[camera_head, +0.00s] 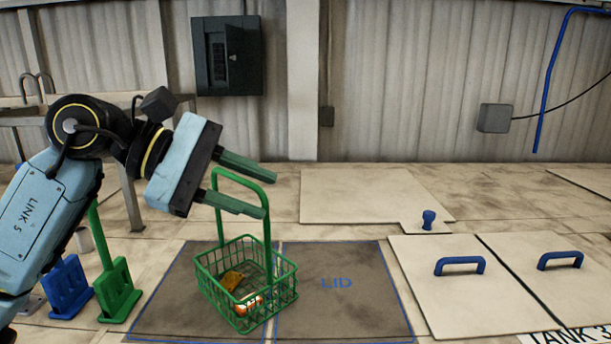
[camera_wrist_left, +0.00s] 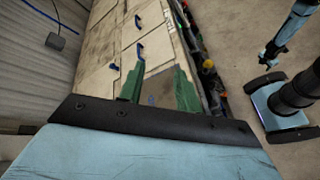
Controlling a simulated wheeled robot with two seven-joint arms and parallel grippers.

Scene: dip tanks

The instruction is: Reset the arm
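My left gripper (camera_head: 256,192) comes in from the left in the head view, with its two green fingers spread apart. The basket stands on the dark marked floor panel and holds a yellow-brown piece (camera_head: 232,280) and an orange and white piece (camera_head: 247,303). In the left wrist view the open fingers (camera_wrist_left: 159,88) also show apart and empty.
A dark panel marked LID (camera_head: 345,310) lies clear right of the basket. Pale tank covers with blue handles (camera_head: 460,266) lie at the right. Blue (camera_head: 66,287) and green (camera_head: 117,290) tools stand at the left. A dark electrical box (camera_head: 226,56) hangs on the wall.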

